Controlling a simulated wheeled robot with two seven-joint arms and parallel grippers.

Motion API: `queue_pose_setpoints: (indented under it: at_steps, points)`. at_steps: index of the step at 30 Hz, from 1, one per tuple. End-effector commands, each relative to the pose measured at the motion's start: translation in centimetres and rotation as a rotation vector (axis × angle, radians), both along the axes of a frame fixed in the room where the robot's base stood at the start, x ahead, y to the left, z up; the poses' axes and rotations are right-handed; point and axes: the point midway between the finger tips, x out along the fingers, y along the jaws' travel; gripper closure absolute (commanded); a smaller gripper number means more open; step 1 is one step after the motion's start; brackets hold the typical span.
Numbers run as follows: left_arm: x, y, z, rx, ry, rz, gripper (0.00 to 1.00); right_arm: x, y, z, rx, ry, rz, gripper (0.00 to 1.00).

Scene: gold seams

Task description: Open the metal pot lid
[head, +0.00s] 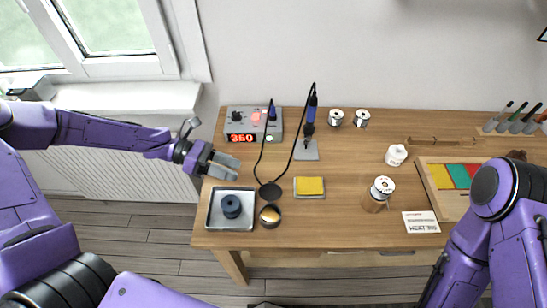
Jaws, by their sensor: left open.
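A small round metal pot (270,216) stands near the front left of the wooden table, just right of the metal tray. Its top looks part dark and part gold, and I cannot tell how its lid sits. A dark round disc (270,191) lies just behind it. My left gripper (226,167) is open and empty over the table's left edge, behind the tray and apart from the pot. My right arm comes in at the right, but its gripper is not in view.
The metal tray (248,224) holds a dark blue spool (231,206). Behind are a soldering station (240,115) reading 350, black cables, an iron stand (306,151) and a yellow sponge (310,186). The front middle is clear.

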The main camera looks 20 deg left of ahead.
Motion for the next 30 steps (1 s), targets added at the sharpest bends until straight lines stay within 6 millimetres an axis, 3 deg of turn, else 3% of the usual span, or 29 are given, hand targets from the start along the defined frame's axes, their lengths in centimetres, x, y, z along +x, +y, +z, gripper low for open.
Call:
queue_pose_setpoints:
  at_steps: [5, 12, 18, 28, 29, 30]
  points:
    - [-0.2, -1.1, -0.3, 0.0, -0.002, -0.003, 0.53, -0.1, 0.0, 0.0, 0.0, 0.001, 0.0, 0.57]
    - [0.7, -6.2, -2.4, 0.0, 0.005, -0.007, 0.53, -0.1, 0.0, 0.1, 0.0, 0.002, 0.0, 0.57]
    - [1.2, -9.1, -3.6, 0.001, 0.003, -0.003, 0.53, 0.0, 0.0, 0.3, 0.0, 0.001, 0.0, 0.57]
    - [1.3, -9.8, -3.8, 0.001, -0.001, 0.001, 0.53, -0.1, 0.0, 0.3, 0.0, 0.002, 0.0, 0.57]
    - [1.3, -9.8, -3.8, 0.001, -0.001, 0.001, 0.56, -0.1, 0.0, 0.3, 0.0, 0.002, 0.0, 0.57]
    - [1.3, -9.7, -3.8, 0.001, -0.001, 0.001, 0.69, -0.1, 0.0, 0.3, 0.0, 0.002, 0.0, 0.57]
